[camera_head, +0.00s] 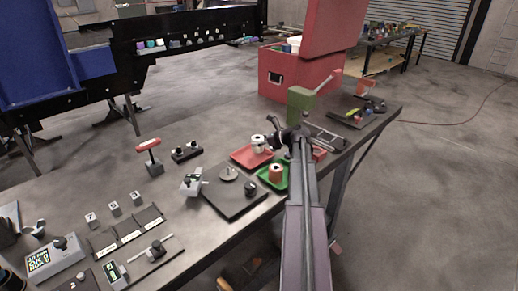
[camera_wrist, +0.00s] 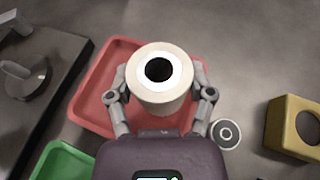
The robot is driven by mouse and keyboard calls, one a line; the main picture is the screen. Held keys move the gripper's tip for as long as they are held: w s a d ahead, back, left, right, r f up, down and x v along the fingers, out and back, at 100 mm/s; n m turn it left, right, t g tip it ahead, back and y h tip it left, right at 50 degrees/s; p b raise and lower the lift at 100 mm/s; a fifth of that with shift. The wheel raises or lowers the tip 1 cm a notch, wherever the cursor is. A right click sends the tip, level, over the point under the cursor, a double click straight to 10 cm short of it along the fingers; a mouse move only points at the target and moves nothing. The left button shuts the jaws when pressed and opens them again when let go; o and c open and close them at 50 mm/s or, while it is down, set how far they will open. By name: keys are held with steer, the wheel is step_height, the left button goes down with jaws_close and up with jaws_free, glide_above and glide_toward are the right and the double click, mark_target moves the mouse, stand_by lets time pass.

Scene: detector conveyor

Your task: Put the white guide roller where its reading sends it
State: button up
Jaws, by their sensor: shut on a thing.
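The white guide roller (camera_head: 258,143) is a short off-white cylinder with a dark centre hole. In the wrist view the roller (camera_wrist: 160,75) stands end-on between the two fingers of my gripper (camera_wrist: 160,92), which is shut on it. It is over the red tray (camera_head: 240,158), whose rim also shows in the wrist view (camera_wrist: 88,105). I cannot tell whether the roller touches the tray floor. In the head view my gripper (camera_head: 272,140) reaches the roller from the right. The green tray (camera_head: 261,176) is nearer and holds an orange-brown roller (camera_head: 276,173).
A black plate (camera_head: 225,198) with a disc and knob lies left of the trays, beside a small device with a display (camera_head: 191,183). A yellow block (camera_wrist: 290,127) and a small grey ring (camera_wrist: 226,133) lie right of the red tray. A red box (camera_head: 285,78) stands behind.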

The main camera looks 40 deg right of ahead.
steer(key=shift+f+b, duration=0.8)
steer(key=shift+f, duration=0.3)
steer(key=shift+f, duration=0.2)
steer(key=o, duration=1.2)
steer(key=shift+o, duration=0.2)
steer(key=shift+r, duration=0.15)
steer(key=shift+r, duration=0.15)
steer(key=p+v, duration=0.4)
steer(key=v, duration=0.8)
steer(key=shift+p, duration=0.3)
